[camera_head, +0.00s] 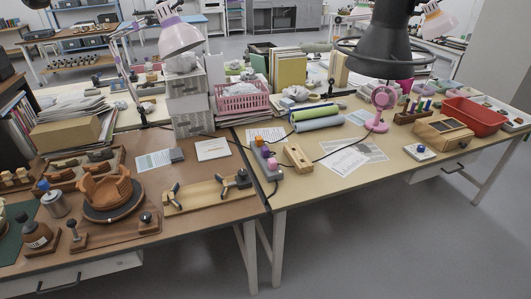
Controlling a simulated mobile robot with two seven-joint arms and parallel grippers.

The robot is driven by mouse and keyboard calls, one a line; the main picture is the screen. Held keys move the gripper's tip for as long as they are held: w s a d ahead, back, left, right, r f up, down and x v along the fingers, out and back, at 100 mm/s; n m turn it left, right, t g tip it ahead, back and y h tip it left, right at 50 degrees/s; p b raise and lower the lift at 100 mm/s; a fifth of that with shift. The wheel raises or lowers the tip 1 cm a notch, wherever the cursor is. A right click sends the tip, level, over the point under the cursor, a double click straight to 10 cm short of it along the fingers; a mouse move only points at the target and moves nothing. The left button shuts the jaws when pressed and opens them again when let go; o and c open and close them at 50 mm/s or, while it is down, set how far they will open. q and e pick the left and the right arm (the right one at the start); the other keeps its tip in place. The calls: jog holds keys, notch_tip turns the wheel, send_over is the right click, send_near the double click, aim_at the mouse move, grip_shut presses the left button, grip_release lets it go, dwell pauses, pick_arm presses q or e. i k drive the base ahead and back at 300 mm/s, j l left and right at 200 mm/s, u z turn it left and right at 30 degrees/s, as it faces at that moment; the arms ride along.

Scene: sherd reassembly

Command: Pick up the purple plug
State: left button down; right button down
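A grey power strip (275,173) lies near the seam between the two desks, left of a wooden block. A small purple plug (265,152) stands on it, near its middle. A pink plug (272,163) is just in front of it, and an orange plug (260,142) is just behind it. The three stand close together in a row. How deep the purple plug sits in the strip is too small to tell. Neither of my grippers is in view.
A wooden block (298,157) stands close right of the strip. A white sheet (213,149) lies to the left, and a wooden board with clamps (207,195) lies front left. Rolled mats (317,123) lie behind. The tan desk's front right is mostly clear.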

aim_at(264, 150)
jog(key=i+j+z, duration=0.15)
jog(key=i+z, duration=0.35)
jog(key=i+j+z, duration=0.45)
jog(key=k+l, duration=0.1)
jog(key=l, duration=0.05)
